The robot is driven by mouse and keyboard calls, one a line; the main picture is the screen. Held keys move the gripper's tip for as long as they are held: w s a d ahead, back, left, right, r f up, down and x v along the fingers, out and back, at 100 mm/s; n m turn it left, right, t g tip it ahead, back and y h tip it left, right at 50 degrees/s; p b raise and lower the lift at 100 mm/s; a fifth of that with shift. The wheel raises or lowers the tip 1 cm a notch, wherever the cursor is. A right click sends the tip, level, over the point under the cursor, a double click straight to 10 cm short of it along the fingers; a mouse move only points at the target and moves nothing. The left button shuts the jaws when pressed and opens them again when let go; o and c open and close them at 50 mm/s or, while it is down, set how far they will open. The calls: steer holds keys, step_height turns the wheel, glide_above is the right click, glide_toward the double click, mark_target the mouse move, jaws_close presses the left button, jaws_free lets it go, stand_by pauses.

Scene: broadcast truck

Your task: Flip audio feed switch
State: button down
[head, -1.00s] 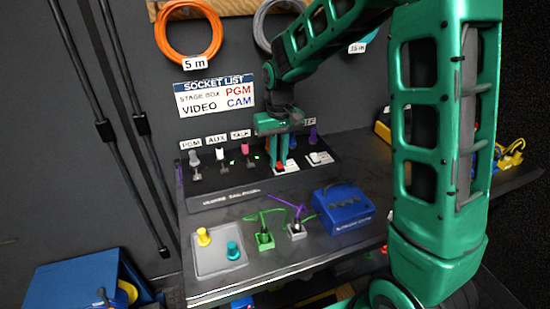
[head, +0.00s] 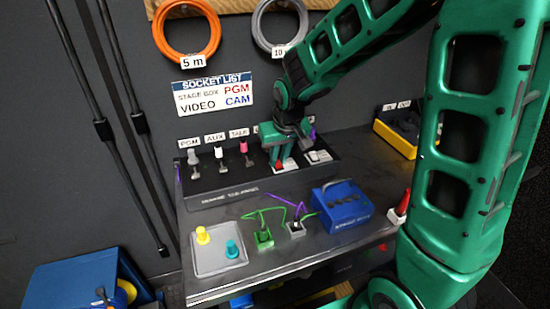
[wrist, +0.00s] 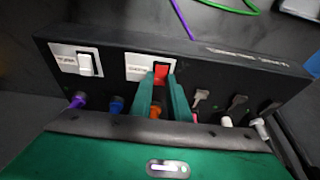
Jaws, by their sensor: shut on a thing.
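A black panel (head: 225,196) on the bench carries a row of jack plugs and two switch plates. A red switch (wrist: 161,74) stands on a white plate near the panel's middle in the wrist view. My gripper (wrist: 164,84) has its green fingertips on either side of this red switch, shut on it. In the head view my gripper (head: 281,163) reaches down to the panel and partly hides the switch. A second switch, white (wrist: 86,65), sits on another plate to the left in the wrist view. The plate labels are too small to read surely.
Several coloured plugs stand close behind the switches, including a pink one (head: 243,149). A blue box (head: 342,206), green and purple cables and a grey tray (head: 214,264) lie on the bench in front. Cable coils hang on the wall above.

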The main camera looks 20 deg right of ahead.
steer(key=c, duration=1.7)
jaws_free()
steer(key=v, duration=1)
steer(key=shift+r, duration=0.3)
